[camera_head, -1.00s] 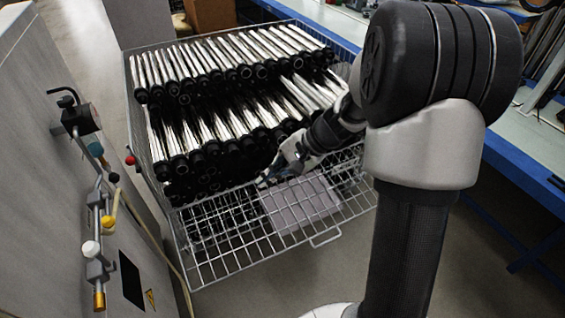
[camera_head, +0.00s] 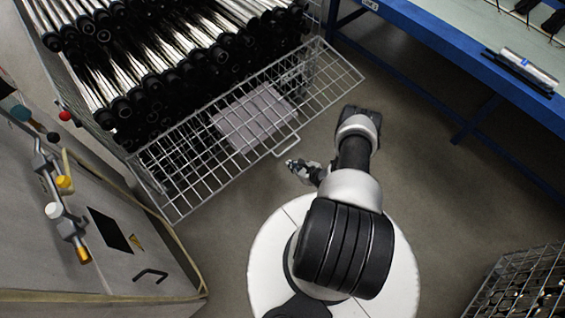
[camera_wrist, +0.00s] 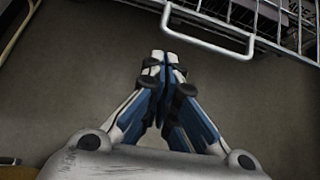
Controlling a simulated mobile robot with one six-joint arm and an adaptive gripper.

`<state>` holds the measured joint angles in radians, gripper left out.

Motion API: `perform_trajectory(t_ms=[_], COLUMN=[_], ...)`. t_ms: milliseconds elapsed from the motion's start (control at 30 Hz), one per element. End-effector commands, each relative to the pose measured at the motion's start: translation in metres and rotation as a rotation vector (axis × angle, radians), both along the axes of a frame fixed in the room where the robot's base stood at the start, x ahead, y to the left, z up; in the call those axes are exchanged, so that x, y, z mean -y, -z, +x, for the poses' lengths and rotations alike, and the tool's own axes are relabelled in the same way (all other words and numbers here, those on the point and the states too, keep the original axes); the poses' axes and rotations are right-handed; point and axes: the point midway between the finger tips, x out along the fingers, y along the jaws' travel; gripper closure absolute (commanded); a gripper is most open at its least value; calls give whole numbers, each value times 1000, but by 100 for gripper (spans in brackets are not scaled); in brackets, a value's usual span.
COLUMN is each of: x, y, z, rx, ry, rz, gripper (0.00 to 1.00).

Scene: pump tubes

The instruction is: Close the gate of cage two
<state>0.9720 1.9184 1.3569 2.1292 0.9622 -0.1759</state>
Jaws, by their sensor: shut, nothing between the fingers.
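A wire cage (camera_head: 140,160) full of stacked pump tubes (camera_head: 150,50) stands at the upper left of the head view. Its wire mesh gate (camera_head: 320,85) is folded down and out at the front, with a small loop handle (camera_head: 287,147) on its outer edge. The handle also shows at the top of the wrist view (camera_wrist: 207,42). My gripper (camera_head: 290,163) is shut and empty, just outside the gate's edge, close to the handle but apart from it in the picture. In the wrist view my fingertips (camera_wrist: 163,56) are together over bare floor, just below and left of the handle.
A grey cabinet (camera_head: 60,240) with valves and knobs stands at the left. A blue-edged workbench (camera_head: 450,60) runs along the upper right. Another wire cage (camera_head: 525,285) is at the lower right. The floor (camera_head: 440,190) between is clear.

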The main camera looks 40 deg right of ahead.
Motion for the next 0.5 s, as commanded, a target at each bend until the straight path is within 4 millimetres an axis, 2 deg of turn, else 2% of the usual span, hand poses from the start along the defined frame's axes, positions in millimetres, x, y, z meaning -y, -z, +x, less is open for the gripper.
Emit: perform_trajectory(t_ms=[100,200,367,500], x=[-3,-4,-7,-9], y=[19,28,44,64], z=[-16,-16,2,24], rx=[-19,-24,-23,-24], ry=[56,70,66,65], rz=[17,20,20,20], gripper=[100,100,100,100])
